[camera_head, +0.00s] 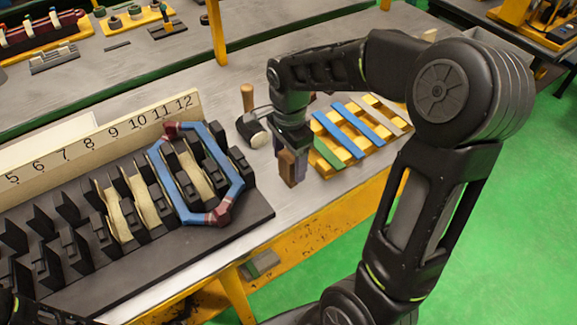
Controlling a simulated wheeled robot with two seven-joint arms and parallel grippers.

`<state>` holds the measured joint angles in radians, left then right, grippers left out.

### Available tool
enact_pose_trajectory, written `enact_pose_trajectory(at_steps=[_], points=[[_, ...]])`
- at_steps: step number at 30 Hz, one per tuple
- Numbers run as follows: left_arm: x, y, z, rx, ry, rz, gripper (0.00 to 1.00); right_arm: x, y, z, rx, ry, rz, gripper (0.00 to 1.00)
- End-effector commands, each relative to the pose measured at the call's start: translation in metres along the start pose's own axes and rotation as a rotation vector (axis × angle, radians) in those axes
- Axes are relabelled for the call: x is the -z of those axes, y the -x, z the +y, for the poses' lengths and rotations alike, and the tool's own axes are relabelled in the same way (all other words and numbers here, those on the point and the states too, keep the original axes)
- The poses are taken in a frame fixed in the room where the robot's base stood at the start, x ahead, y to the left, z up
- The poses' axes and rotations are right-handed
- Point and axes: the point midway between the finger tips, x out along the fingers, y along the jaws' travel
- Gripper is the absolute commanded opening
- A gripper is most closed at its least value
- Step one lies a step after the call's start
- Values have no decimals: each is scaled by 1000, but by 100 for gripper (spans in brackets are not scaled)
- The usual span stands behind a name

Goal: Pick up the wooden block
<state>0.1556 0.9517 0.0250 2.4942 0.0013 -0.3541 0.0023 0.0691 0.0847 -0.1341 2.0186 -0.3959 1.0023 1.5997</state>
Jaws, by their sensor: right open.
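The wooden block (288,169) is a small brown upright piece near the front edge of the grey table, just right of the black stator fixture. My right gripper (291,148) is directly above and around its upper end, pointing down, with its jaws open. The fingers partly hide the block, and I cannot tell whether they touch it. My left gripper is not in view; only a dark piece shows at the lower left corner.
The black slotted fixture (262,208) holds a blue hexagonal coil (156,168). A numbered strip (130,127) stands behind it. A mallet-like tool with a white end (259,139) lies close behind the gripper. A yellow rack (352,166) with coloured strips is at the right.

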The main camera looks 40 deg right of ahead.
Motion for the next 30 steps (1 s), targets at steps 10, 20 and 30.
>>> enact_pose_trajectory(at_steps=[10,20,30], points=[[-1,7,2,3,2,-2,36,-1,-38,-1,-1,0,0,69],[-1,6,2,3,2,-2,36,-2,-37,-1,-1,1,0,69],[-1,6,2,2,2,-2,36,-2,-37,-1,-1,1,0,59]])
